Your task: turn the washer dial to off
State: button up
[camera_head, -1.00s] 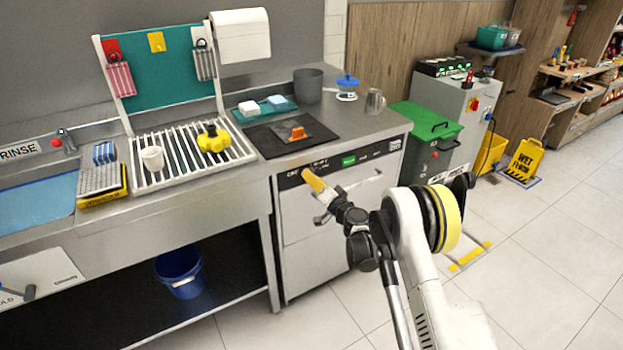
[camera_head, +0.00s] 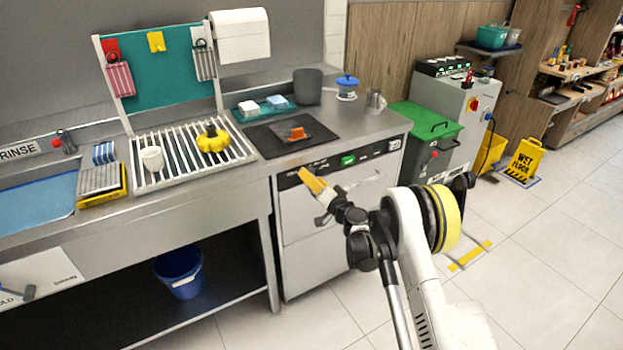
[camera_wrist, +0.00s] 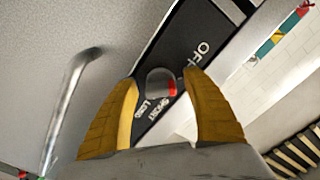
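The washer (camera_head: 310,245) is the steel machine under the counter, with a black control panel (camera_head: 334,167) along its top front edge. In the wrist view the dial (camera_wrist: 158,84) is a round grey knob with a red mark on its right side. The word OFF is printed to its upper right, and SHORT and LONG below it. The mark lies between OFF and SHORT. My gripper (camera_head: 304,172) is at the left part of the panel and hides the dial in the head view. In the wrist view its yellow fingers (camera_wrist: 158,78) are open on either side of the dial; contact is unclear.
A bar handle (camera_wrist: 72,105) stands out from the washer door, left of my fingers in the wrist view. The counter (camera_head: 365,122) above holds a black mat with an orange item. A green-lidded bin (camera_head: 428,121) stands to the right.

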jog(key=v, duration=1.2)
jog(key=shift+r, duration=0.1)
jog(key=s+d+r+n+g+h, duration=0.1)
jog(key=s+d+r+g, duration=0.1)
jog(key=s+r, duration=0.55)
jog(key=s+d+r+n+g+h, duration=0.15)
jog(key=s+r, duration=0.25)
jog(key=r, duration=0.6)
jog(key=s+d+g+h, duration=0.1)
jog(key=s+d+h, duration=0.1)
jog(key=s+d, duration=0.3)
jog(key=s+d+g+h, duration=0.2)
jog(key=s+d, duration=0.3)
jog(key=s, duration=0.9)
jog(key=s+d+g+h, duration=0.1)
jog(key=s+d+h, duration=0.2)
jog(key=s, duration=0.7)
jog(key=shift+d+f, duration=0.4)
jog(key=shift+d, duration=0.7)
